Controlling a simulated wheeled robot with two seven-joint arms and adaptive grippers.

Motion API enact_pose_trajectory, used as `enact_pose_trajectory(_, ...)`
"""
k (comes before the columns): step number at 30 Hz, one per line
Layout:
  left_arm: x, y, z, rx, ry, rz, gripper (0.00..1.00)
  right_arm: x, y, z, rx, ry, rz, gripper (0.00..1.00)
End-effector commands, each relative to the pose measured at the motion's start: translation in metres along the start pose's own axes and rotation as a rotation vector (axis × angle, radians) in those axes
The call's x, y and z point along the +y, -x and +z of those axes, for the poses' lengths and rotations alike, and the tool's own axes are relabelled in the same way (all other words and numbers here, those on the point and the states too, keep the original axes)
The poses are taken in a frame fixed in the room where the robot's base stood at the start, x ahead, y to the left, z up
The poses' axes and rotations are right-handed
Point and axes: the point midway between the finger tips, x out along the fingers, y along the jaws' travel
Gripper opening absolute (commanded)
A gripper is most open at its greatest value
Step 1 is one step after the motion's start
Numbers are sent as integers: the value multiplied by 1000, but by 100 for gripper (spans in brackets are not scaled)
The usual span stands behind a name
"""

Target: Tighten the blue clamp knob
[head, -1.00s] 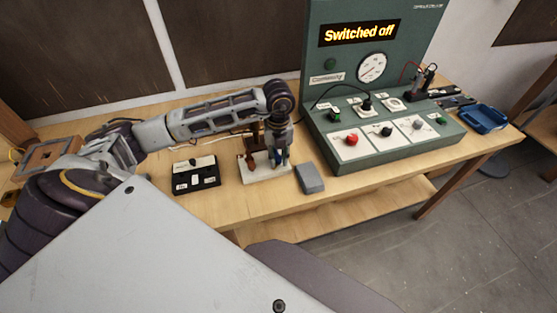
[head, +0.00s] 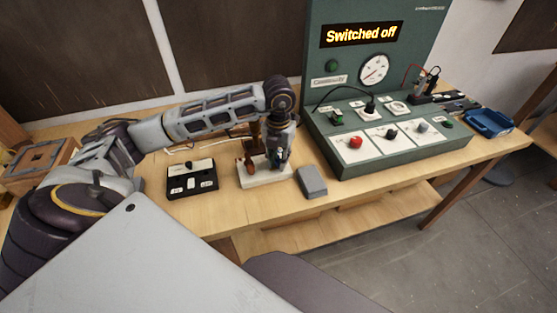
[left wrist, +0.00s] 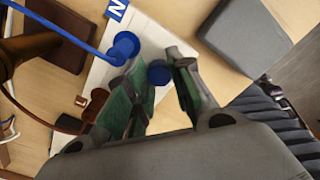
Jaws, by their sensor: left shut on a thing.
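The blue clamp knob (left wrist: 159,73) shows in the left wrist view between the two green-padded fingertips. My left gripper (left wrist: 162,80) is shut on it, and its fingers hide part of the knob's sides. Beside it a blue cable ends in a round blue part (left wrist: 125,46) near a blue label marked N. In the head view my left gripper (head: 277,158) points down over the white base (head: 262,180) of the lamp fixture. The knob is too small and covered to make out there. My right gripper is not in view.
A grey block (head: 311,181) lies right of the fixture. A black switch box (head: 192,182) is to its left. The green test panel (head: 390,135) reads "Switched off". A blue tray (head: 488,122) is at the far right. The table's front edge is close to the fixture.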

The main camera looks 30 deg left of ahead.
Motion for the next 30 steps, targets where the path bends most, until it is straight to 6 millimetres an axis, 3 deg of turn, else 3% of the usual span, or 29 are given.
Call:
enact_pose_trajectory(9, 0, 2, 1, -4, 1, 0, 0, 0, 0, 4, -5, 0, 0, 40)
enact_pose_trajectory(10, 0, 2, 1, -4, 1, 0, 26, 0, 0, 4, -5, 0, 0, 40)
enact_pose_trajectory(14, 0, 1, 1, -2, 1, 0, 43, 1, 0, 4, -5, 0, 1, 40)
enact_pose_trajectory(30, 0, 8, 0, -1, 0, 0, 44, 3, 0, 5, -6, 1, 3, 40)
